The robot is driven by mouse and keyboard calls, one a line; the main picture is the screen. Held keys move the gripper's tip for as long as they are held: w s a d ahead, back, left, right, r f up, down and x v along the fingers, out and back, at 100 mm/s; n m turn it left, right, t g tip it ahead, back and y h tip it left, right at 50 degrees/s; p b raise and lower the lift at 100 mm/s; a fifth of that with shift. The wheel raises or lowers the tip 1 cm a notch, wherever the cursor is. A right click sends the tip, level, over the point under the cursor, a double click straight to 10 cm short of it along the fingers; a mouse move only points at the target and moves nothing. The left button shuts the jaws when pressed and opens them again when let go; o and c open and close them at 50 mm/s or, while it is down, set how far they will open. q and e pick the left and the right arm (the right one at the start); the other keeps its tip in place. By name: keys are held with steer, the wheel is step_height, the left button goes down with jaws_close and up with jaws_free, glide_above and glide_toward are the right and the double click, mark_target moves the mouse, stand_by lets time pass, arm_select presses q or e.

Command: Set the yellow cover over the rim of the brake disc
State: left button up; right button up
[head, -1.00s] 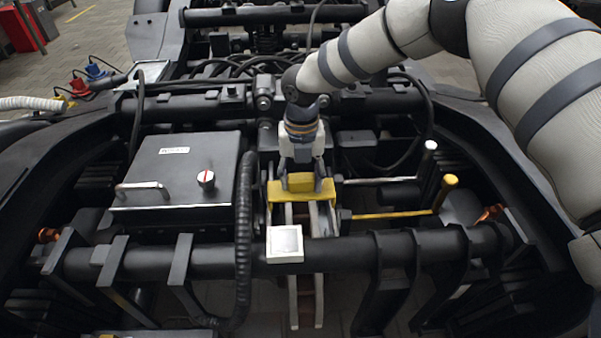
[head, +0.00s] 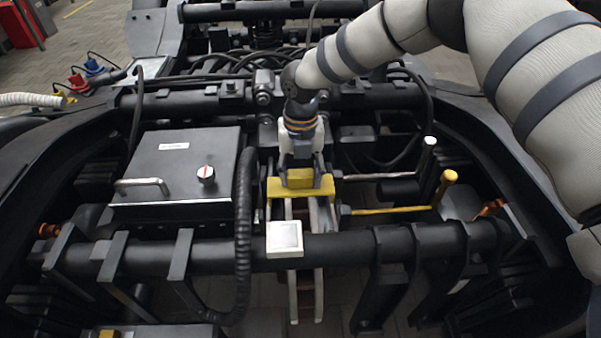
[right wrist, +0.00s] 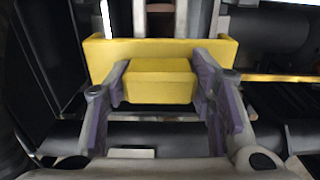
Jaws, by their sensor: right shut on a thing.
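The yellow cover (head: 301,187) is a block with a raised grip part, above the upper end of the brake disc (head: 301,222), which shows edge-on as pale and brown upright bands. My right gripper (head: 301,174) is shut on the cover's grip part from above. In the right wrist view the cover (right wrist: 160,80) lies level between the purple-padded fingers of my right gripper (right wrist: 160,85), with the disc (right wrist: 160,18) beyond it. I cannot tell whether the cover touches the rim. My left gripper does not show.
A black box (head: 175,165) with a handle and a red-white knob stands on the left. A thick black hose (head: 243,235) runs beside it. A white square block (head: 285,239) sits on the front crossbar (head: 345,248). Yellow-ended (head: 400,211) and pale rods lie at the right.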

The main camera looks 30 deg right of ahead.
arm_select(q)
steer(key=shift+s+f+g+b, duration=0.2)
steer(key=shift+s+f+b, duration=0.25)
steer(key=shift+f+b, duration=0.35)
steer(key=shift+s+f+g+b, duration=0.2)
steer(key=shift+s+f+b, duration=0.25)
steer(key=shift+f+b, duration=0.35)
arm_select(e)
steer(key=shift+f, duration=3.65)
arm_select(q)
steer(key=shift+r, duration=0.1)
arm_select(e)
steer(key=o, duration=1.3)
